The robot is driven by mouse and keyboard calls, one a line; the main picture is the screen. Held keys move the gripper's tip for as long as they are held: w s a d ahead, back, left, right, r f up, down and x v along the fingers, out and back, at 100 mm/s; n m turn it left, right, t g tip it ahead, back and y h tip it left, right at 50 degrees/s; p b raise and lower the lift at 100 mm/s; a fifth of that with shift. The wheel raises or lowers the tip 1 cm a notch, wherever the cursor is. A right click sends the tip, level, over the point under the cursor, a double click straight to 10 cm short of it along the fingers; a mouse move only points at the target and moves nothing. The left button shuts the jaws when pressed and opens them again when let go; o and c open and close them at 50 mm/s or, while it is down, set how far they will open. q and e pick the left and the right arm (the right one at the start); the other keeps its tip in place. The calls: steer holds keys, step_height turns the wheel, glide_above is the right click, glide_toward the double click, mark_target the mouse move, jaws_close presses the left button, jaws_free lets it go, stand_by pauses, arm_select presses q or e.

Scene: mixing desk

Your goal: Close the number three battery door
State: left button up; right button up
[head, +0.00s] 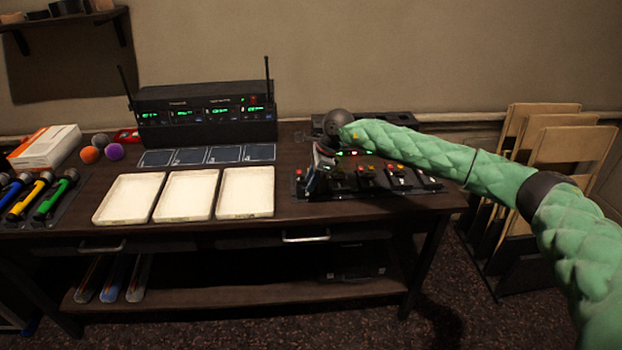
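A row of small dark units with red and yellow tops (398,176) stands on a dark strip at the right front of the desk. Their battery doors and any numbers are too small to make out. My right gripper (314,184) points down at the left end of this row, very close to the units. It hides part of them, and I cannot tell whether it touches one. Its fingers are dark and small, so open or shut is unclear. My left gripper is not in view.
Three cream trays (185,194) lie left of the row on the desk (287,168). Behind them stands a black receiver rack (203,114) with green displays and two antennas. Coloured microphones (30,199) lie at far left. Folded wooden chairs (570,150) stand at right.

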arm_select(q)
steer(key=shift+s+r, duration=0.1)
arm_select(e)
steer(key=shift+a+f, duration=0.1)
steer(key=shift+f, duration=0.1)
jaws_close()
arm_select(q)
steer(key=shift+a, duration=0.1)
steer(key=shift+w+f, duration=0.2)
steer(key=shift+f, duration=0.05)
arm_select(e)
steer(key=shift+w, duration=0.1)
